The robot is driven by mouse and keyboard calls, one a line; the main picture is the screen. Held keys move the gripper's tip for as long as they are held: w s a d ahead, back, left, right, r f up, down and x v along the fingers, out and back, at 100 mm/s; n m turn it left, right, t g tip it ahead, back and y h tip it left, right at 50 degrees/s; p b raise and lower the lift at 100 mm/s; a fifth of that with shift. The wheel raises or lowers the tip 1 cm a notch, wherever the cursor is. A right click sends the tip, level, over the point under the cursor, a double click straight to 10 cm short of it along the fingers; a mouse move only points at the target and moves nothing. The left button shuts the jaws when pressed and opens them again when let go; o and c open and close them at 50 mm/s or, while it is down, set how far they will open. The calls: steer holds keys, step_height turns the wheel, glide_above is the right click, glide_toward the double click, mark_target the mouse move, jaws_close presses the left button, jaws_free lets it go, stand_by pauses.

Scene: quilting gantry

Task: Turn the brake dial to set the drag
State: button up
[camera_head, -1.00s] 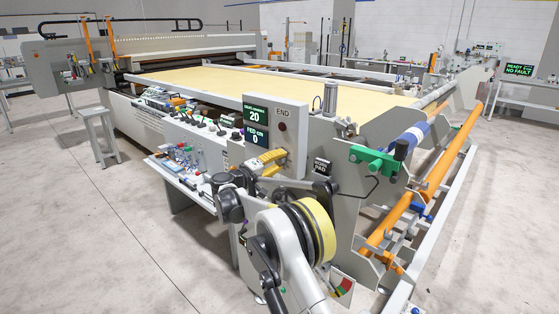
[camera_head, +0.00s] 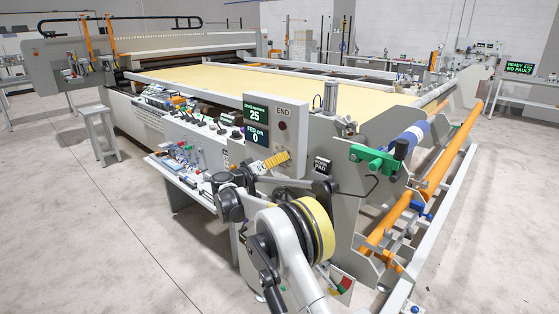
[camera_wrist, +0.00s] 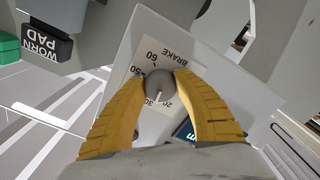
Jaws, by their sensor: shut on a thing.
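The brake dial (camera_wrist: 160,84) is a round grey knob with a white pointer, on a pale plate marked BRAKE (camera_wrist: 177,57) in the wrist view. Its pointer lies between the 20 and 30 marks. My gripper (camera_wrist: 161,77) has yellow ribbed fingers closed on opposite sides of the knob. In the head view my gripper (camera_head: 277,161) is at the lower face of the END panel (camera_head: 289,108), and the dial is hidden there. The green-lit display (camera_head: 255,113) on that panel reads 25 on top; a lower one (camera_head: 257,133) reads FED cm 0.
A black WORN PAD block (camera_wrist: 46,42) sits beside the dial plate; it also shows in the head view (camera_head: 322,167). A green bracket (camera_head: 375,160) is to the right. A side bench (camera_head: 188,176) with small parts stands left. Floor at left is open.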

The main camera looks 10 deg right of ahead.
stand_by(0.4)
steer(key=o, duration=1.2)
steer(key=shift+c, duration=0.2)
steer(key=shift+a, duration=0.1)
steer(key=v, duration=1.1)
steer(key=shift+s+a, duration=0.25)
steer(key=shift+a, duration=0.05)
steer(key=shift+r, duration=0.1)
